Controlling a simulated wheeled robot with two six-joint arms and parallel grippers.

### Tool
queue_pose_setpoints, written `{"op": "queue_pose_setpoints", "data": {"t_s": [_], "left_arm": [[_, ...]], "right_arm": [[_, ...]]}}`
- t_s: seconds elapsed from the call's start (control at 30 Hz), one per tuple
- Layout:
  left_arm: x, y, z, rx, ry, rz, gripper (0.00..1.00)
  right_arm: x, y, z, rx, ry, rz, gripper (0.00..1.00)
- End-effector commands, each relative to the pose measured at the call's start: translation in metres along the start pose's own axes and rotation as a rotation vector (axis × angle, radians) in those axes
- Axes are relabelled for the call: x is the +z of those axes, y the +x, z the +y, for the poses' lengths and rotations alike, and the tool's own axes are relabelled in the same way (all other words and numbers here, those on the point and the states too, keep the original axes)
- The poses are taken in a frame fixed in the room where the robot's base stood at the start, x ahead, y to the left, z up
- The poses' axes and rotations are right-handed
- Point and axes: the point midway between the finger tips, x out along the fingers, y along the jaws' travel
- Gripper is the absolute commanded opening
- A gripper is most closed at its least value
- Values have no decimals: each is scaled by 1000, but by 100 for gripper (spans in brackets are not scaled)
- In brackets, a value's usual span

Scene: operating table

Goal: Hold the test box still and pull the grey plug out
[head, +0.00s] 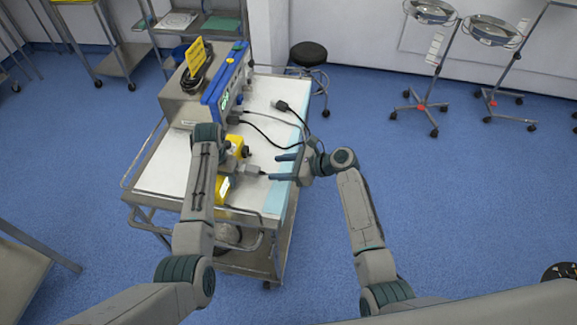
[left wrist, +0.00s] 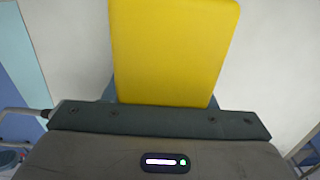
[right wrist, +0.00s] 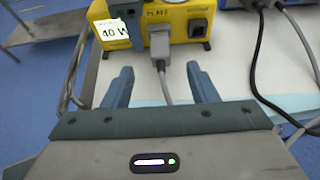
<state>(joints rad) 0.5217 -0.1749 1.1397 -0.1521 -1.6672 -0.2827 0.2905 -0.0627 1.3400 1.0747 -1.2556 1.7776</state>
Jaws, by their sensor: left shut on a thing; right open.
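The yellow test box (head: 224,188) stands on the cart; its front, with a "40 W" label, shows in the right wrist view (right wrist: 180,22). My left gripper (head: 232,166) is shut on the box, whose yellow top fills the jaws in the left wrist view (left wrist: 172,50). The grey plug (right wrist: 160,44) sits in the socket on the box's front, its cable running toward my right gripper. My right gripper (right wrist: 158,72) is open, its fingers on either side of the cable just short of the plug. In the head view the plug (head: 253,170) is small.
A grey and blue device (head: 187,105) with a yellow sign stands at the cart's back. A black cable with a black connector (head: 281,106) lies on the white cart top (head: 160,178). A black stool (head: 308,54) stands behind.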

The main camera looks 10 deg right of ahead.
Motion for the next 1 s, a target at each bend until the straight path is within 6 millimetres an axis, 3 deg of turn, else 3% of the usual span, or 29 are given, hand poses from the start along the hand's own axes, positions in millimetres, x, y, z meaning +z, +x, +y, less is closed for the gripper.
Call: {"op": "queue_pose_setpoints", "data": {"t_s": [0.3, 0.5, 0.9, 1.0], "left_arm": [[0, -1, 0, 0, 0, 1, 18], [0, -1, 0, 0, 0, 1, 18], [0, 0, 0, 0, 0, 1, 18], [0, 0, 0, 0, 0, 1, 18]], "right_arm": [[1, 62, 0, 2, 1, -2, 53], [0, 85, 0, 1, -1, 0, 53], [0, 92, 0, 0, -3, 1, 53], [0, 92, 0, 0, -3, 1, 35]]}}
